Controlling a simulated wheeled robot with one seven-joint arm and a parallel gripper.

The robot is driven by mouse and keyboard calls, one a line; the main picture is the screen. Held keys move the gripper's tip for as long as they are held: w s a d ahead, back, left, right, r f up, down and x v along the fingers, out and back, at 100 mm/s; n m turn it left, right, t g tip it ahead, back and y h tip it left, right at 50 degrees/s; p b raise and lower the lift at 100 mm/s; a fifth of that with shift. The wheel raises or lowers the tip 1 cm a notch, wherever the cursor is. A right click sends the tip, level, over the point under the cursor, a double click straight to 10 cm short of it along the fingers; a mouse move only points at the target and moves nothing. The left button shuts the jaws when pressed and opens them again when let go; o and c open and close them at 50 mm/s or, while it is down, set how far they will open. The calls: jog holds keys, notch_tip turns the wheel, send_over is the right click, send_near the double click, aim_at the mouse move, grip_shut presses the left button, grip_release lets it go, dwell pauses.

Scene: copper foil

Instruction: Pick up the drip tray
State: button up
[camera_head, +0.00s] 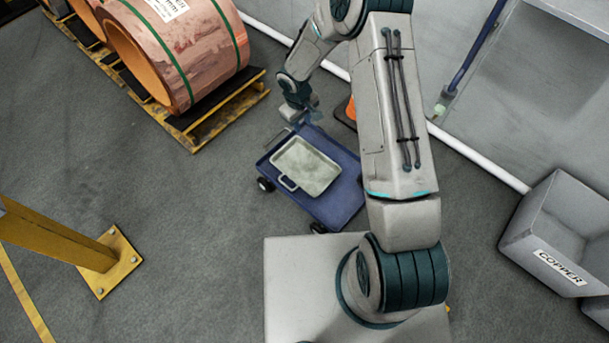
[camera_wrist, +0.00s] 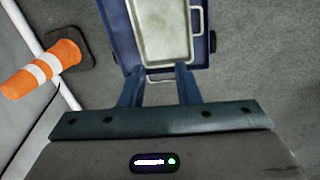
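The drip tray (camera_head: 306,166) is a shallow, pale grey-green rectangular pan. It lies on a blue cart (camera_head: 343,205), with a loop handle (camera_head: 287,184) on its near-left side. In the wrist view the tray (camera_wrist: 162,30) extends past the top edge, with the loop handle on its right. My gripper (camera_head: 300,115) is at the cart's far end, beside the tray. In the wrist view my gripper (camera_wrist: 160,75) is open, its two fingers apart. A thin metal bar shows between the fingertips at the tray's end; I cannot tell whether they touch it.
A copper coil (camera_head: 180,45) sits on a yellow-edged pallet (camera_head: 225,108) at the upper left. A yellow post (camera_head: 60,240) is at the left. A grey bin (camera_head: 560,235) labelled COPPER is at the right. Floor left of the cart is clear.

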jog(key=n+y+b, duration=0.1)
jog(key=b, duration=0.3)
send_over(292, 176)
jog(key=s, duration=0.3)
notch_tip(292, 176, down, 18)
jog(key=shift+g, duration=0.4)
jog(key=shift+w+f+b, duration=0.2)
jog(key=shift+f+b, duration=1.3)
jog(key=shift+f, duration=2.15)
jog(key=shift+w+f+b, duration=0.2)
jog(key=shift+f+b, duration=1.25)
jog(key=shift+f, duration=2.2)
jog(key=shift+r, duration=0.1)
jog(key=shift+c, duration=0.2)
grip_shut()
